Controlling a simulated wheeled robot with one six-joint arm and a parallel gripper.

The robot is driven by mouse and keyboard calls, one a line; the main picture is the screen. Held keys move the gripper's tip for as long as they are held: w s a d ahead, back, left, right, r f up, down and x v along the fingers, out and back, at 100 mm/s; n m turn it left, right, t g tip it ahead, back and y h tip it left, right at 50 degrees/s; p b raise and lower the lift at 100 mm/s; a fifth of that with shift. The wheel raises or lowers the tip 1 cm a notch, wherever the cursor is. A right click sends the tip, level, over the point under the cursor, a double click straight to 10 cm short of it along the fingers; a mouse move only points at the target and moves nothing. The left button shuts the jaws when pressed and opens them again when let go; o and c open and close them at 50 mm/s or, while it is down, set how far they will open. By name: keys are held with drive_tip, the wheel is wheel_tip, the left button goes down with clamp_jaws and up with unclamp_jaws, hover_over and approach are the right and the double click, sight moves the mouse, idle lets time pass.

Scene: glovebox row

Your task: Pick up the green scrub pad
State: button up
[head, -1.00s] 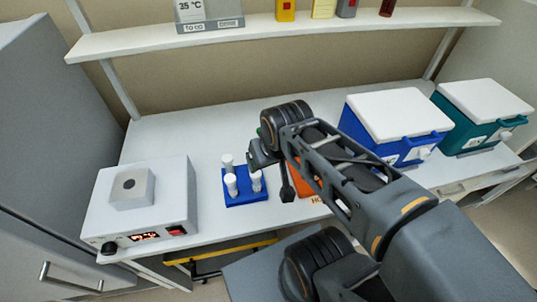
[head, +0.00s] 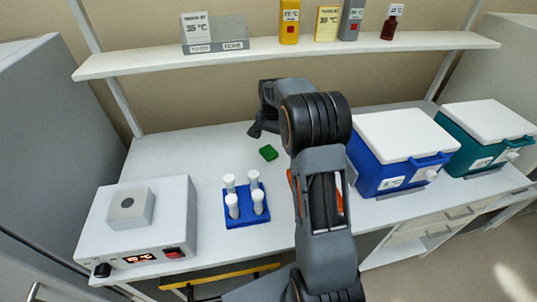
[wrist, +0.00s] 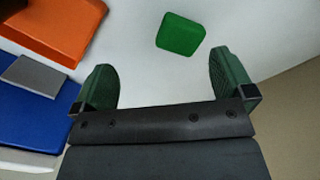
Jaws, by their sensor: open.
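The green scrub pad (head: 268,153) lies flat on the white bench, behind the blue tube rack and left of my arm. In the wrist view the pad (wrist: 180,34) is ahead of my gripper (wrist: 165,82), a little right of the middle between the fingers and apart from both. My gripper (head: 254,131) is open with nothing between its fingers. In the head view it is up behind the pad, partly hidden by my own arm.
A blue rack (head: 246,215) holds several white-capped tubes. A heater box (head: 141,232) stands at left, blue (head: 395,177) and teal (head: 487,150) coolers at right. An orange object (wrist: 47,30) is partly hidden by my arm. A shelf (head: 300,47) runs above the bench.

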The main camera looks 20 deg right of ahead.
drive_tip(key=w+d+m, duration=0.1)
drive_tip(key=w+m, duration=0.1)
drive_tip(key=w, duration=0.1)
drive_tip(key=m+p, duration=0.1)
drive_tip(key=m, duration=0.3)
hover_over(270, 150)
wheel_tip(270, 150, down, 5)
drive_tip(key=shift+f, duration=0.2)
drive_tip(key=shift+f+p, duration=0.9)
drive_tip(key=shift+f, duration=1.8)
drive_tip(key=shift+c, duration=0.2)
drive_tip(key=c, duration=0.9)
drive_tip(key=shift+w+r, duration=0.1)
drive_tip(key=shift+c, duration=0.2)
